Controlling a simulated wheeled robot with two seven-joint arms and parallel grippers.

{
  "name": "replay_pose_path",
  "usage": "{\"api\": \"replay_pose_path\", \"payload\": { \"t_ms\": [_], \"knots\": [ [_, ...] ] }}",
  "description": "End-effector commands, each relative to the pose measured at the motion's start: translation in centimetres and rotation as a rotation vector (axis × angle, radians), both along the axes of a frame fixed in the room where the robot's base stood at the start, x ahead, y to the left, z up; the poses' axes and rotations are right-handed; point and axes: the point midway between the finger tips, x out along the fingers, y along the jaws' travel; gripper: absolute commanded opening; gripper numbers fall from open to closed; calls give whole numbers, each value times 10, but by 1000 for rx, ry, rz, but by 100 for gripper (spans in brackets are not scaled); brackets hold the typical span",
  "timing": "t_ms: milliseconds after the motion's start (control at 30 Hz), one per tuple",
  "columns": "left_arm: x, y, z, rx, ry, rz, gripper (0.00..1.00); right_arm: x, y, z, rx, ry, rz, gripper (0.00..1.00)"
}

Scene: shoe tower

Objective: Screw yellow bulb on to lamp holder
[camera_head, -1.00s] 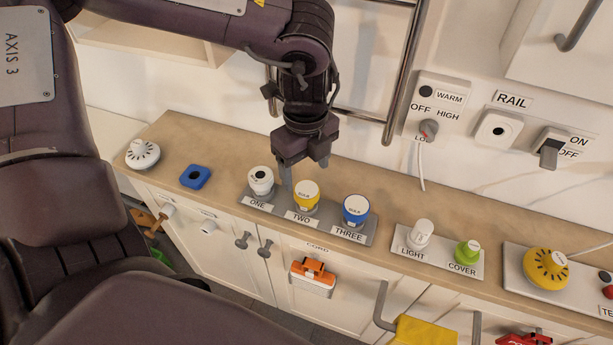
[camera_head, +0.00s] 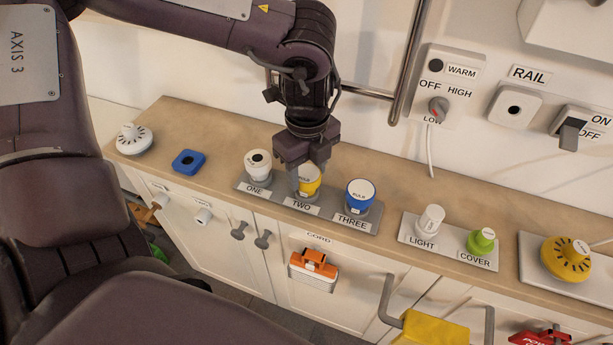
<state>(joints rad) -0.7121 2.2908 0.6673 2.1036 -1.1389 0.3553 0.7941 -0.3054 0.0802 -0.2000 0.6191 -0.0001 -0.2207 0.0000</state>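The yellow bulb (camera_head: 309,182), with a white top, stands upright on the grey tray (camera_head: 378,213) at the label TWO. My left gripper (camera_head: 308,176) points down right at it, one finger at its left side and the other at its upper right. The fingers look apart; the gripper partly hides the bulb, and I cannot tell whether they touch it. Which thing is the lamp holder is not clear; a white piece (camera_head: 430,220) stands at the label LIGHT on another tray. My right gripper is out of view.
On the grey tray, a white bulb (camera_head: 258,165) stands left at ONE and a blue bulb (camera_head: 359,197) right at THREE. A blue square piece (camera_head: 188,163) and a white slotted disc (camera_head: 134,141) lie left. A green cover (camera_head: 481,243) and yellow disc (camera_head: 566,262) stand right.

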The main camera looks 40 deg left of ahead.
Motion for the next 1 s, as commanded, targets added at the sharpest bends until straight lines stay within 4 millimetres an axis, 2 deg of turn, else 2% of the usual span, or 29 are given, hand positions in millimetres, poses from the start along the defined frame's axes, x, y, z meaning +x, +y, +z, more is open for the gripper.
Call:
{"api": "replay_pose_path", "payload": {
  "t_ms": [1000],
  "knots": [
    [0,0,11,1,0,0,40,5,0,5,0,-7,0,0]
  ]
}}
